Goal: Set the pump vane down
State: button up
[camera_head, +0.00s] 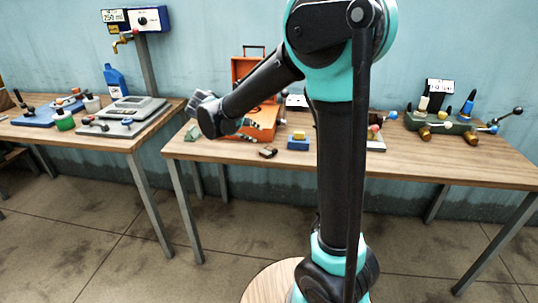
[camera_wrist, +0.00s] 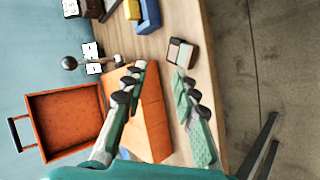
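A small dark block with pale faces (camera_head: 268,152) lies on the right-hand table near its front edge. It also shows in the wrist view (camera_wrist: 181,52), just beyond my fingertips. It may be the pump vane, but I cannot tell for sure. My gripper (camera_wrist: 162,70) is open, with its two fingers well apart and nothing visible between them. In the head view my gripper (camera_head: 252,130) is over the front of the orange case, left of the small block and apart from it.
The orange case (camera_wrist: 152,118) stands open under my fingers, its lid (camera_wrist: 65,125) raised at the back. A blue block (camera_head: 298,144) with a yellow piece (camera_head: 298,135) sits to the right. A green fixture (camera_head: 445,124) stands farther right. The left table holds a scale (camera_head: 137,108).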

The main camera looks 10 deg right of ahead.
notch_tip(320, 180, up, 4)
jog(key=a+r, duration=0.1)
jog(key=s+d+f+m+g+y, duration=0.2)
jog(key=s+d+f+m+y, duration=0.1)
jog(key=s+d+f, duration=0.75)
jog(key=s+d+f+m+y, duration=0.1)
jog(key=s+f+m+y, duration=0.1)
jog(key=s+f, duration=0.3)
jog(key=s+d+f+m+y, duration=0.1)
jog(key=s+f, duration=0.4)
jog(key=s, duration=0.5)
jog(key=shift+m+y, duration=0.8)
jog(key=shift+y, duration=0.1)
